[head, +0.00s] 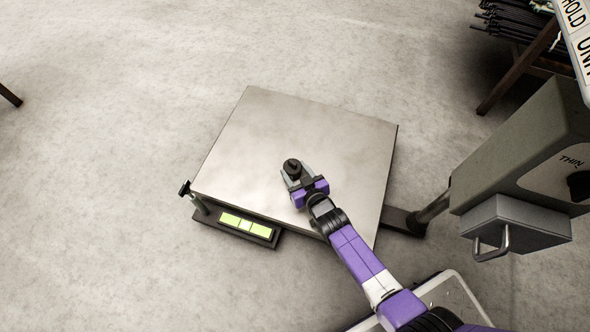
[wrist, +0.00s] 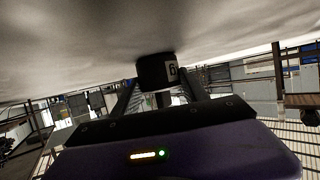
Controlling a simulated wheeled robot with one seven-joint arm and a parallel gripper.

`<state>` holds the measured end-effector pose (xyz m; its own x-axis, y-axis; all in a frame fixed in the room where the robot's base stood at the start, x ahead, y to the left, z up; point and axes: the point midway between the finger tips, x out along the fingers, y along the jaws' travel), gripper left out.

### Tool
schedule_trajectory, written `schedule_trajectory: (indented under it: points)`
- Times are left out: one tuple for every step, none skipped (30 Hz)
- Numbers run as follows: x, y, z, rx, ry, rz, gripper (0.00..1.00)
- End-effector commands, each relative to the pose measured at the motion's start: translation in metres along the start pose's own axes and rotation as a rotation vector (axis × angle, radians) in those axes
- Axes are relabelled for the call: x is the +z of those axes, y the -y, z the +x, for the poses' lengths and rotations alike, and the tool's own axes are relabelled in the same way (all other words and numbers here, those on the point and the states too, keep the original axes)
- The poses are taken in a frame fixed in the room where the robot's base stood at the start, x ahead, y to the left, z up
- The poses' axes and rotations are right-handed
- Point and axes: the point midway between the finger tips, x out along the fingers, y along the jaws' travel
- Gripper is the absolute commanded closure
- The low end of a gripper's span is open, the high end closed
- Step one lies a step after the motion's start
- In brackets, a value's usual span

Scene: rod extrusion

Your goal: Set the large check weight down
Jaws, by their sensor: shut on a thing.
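The large check weight is a dark, squat cylinder with a knob on top (head: 291,164). It is over the middle of the scale's broad metal plate (head: 262,130). My gripper (head: 293,176) is shut on it, with a finger at each side, and reaches in from the lower right. In the wrist view the weight (wrist: 153,72) is between the fingertips, and part of a pale label with dark marking shows. Its base is hidden in the head view, so I cannot tell whether it touches the plate.
A lit yellow-green display (head: 245,224) is on the plate's front edge. A grey-green machine housing (head: 525,145) with a handled grey box (head: 514,228) stands at the right. A rack of dark rods (head: 512,20) is at the top right. Most of the plate is bare.

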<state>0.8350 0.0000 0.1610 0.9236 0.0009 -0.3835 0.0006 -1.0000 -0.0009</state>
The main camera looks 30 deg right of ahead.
Motion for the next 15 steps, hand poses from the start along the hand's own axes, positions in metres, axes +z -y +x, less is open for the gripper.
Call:
schedule_trajectory:
  points:
    - [-0.0048,-0.0002,0.0014,0.000,-0.011,0.000,1.00]
    - [-0.0053,-0.0001,0.0012,0.000,-0.010,-0.001,1.00]
    - [-0.0057,-0.0001,0.0010,0.000,-0.010,-0.001,1.00]
    - [-0.0058,-0.0001,0.0009,0.000,-0.010,-0.001,1.00]
    - [-0.0058,-0.0001,0.0009,0.000,-0.010,-0.001,1.00]
    - [-0.0057,-0.0001,0.0009,0.000,-0.010,-0.001,1.00]
    - [-0.0056,-0.0001,0.0010,0.000,-0.010,-0.001,1.00]
    - [-0.0053,-0.0001,0.0011,0.000,-0.010,-0.001,1.00]
    - [-0.0045,-0.0001,0.0014,0.000,-0.009,-0.001,1.00]
    - [-0.0038,-0.0001,0.0017,0.000,-0.009,-0.001,1.00]
    - [-0.0029,-0.0001,0.0020,0.000,-0.009,-0.002,1.00]
    - [0.0016,0.0002,0.0010,-0.001,0.000,-0.001,0.43]
    - [0.0015,0.0003,0.0009,-0.001,0.000,-0.001,0.37]
    - [0.0014,0.0003,0.0009,-0.001,0.000,-0.001,0.31]
    - [0.0014,0.0003,0.0009,-0.001,0.000,-0.001,0.27]
